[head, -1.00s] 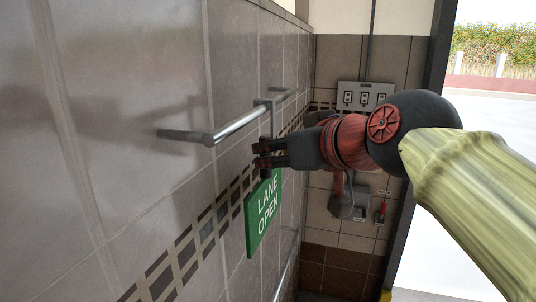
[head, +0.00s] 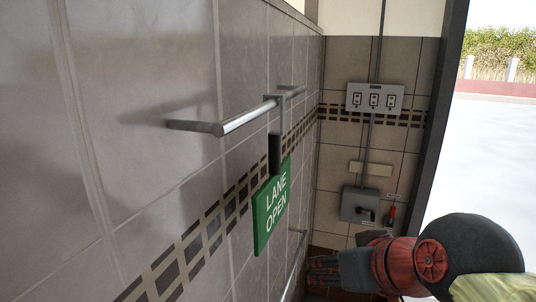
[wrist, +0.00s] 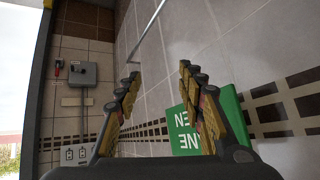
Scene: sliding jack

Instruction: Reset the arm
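My gripper (wrist: 158,88) is open and empty in the wrist view, its two fingers spread well apart with only wall behind the gap. In the head view my gripper (head: 322,272) is low, near the bottom right of centre, below the green LANE OPEN sign (head: 271,212) and apart from it. The sign hangs by a dark strap (head: 275,155) from a metal bar (head: 245,117) on the tiled wall. The sign also shows in the wrist view (wrist: 232,112), partly hidden behind the right finger.
A switch panel (head: 374,99) and a grey box with a handle (head: 361,205) are on the back wall. A lower rail (head: 292,262) runs along the left wall near my gripper. The right side opens outdoors.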

